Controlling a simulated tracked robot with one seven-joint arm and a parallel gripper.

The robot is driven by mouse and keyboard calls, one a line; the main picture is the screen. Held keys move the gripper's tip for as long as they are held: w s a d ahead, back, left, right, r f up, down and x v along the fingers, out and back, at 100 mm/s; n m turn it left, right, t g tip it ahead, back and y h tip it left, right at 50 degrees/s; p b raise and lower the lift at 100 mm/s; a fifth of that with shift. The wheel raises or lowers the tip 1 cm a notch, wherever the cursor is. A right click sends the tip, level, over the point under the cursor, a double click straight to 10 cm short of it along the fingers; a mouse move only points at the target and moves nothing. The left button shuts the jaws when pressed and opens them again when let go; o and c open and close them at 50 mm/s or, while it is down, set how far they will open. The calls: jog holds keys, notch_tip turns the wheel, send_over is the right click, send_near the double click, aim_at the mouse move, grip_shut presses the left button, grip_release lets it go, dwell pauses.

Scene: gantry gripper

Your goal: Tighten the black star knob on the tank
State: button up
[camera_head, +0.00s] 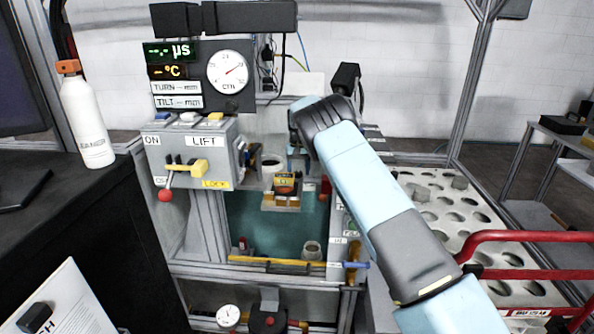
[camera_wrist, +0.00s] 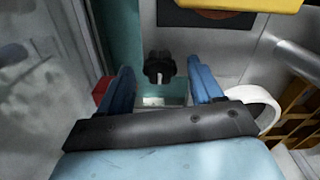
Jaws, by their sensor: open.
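The black star knob (camera_wrist: 158,67) shows in the wrist view, centred between my gripper's fingertips. My gripper (camera_wrist: 159,76) is open, with one blue finger on each side of the knob and a visible gap to each. I cannot tell whether the fingertips reach to the knob's depth. In the head view my gripper (camera_head: 298,160) points down over the back of the teal tank (camera_head: 262,228). The knob cannot be made out there.
A yellow device (camera_head: 284,186) stands in the tank's middle. A grey LIFT box (camera_head: 193,155) with a red-ended lever is left of it. A perforated tray (camera_head: 440,205) and red rails (camera_head: 525,237) are at right.

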jog(key=c, duration=1)
jog(key=shift+c, duration=0.2)
